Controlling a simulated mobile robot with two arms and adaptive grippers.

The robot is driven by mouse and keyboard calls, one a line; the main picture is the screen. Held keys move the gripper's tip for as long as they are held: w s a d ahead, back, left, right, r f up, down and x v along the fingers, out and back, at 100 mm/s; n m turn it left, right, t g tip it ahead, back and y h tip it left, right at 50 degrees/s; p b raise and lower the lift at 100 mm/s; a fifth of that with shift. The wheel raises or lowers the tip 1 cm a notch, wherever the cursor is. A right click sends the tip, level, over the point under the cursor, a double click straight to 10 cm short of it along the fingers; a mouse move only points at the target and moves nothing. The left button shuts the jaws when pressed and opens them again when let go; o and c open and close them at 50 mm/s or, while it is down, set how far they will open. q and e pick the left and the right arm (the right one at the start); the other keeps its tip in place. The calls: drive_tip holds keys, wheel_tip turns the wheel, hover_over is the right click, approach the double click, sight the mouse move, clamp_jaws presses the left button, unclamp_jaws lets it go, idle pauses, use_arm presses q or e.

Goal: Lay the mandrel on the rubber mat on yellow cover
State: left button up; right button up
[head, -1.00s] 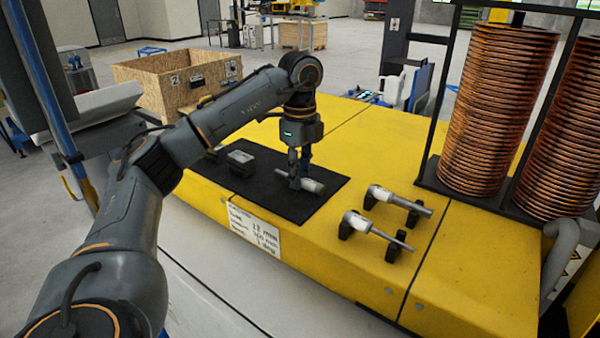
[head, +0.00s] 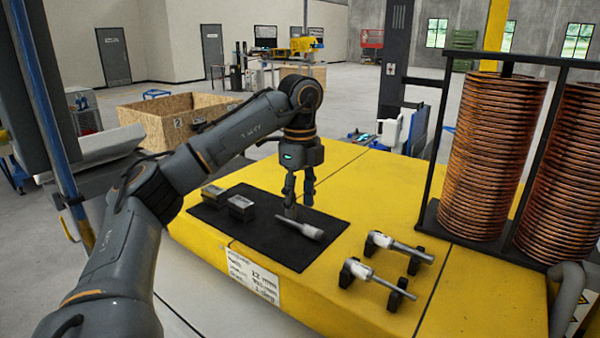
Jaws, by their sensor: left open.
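The mandrel (head: 302,229), a short grey rod with a thicker pale end, lies on its side on the black rubber mat (head: 285,252). The mat lies flat on the yellow cover (head: 365,205). My left gripper (head: 299,203) points down just above and behind the mandrel. Its two fingers are apart with nothing held between them. My right gripper is not in view.
Two more rods, a far one (head: 400,245) and a near one (head: 375,280), rest on black stands to the right. Copper coils (head: 492,155) stand behind them.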

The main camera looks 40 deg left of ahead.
use_arm(q)
wheel_tip(320, 180, up, 7)
drive_tip(key=shift+r, duration=0.15)
idle(0.4)
idle(0.8)
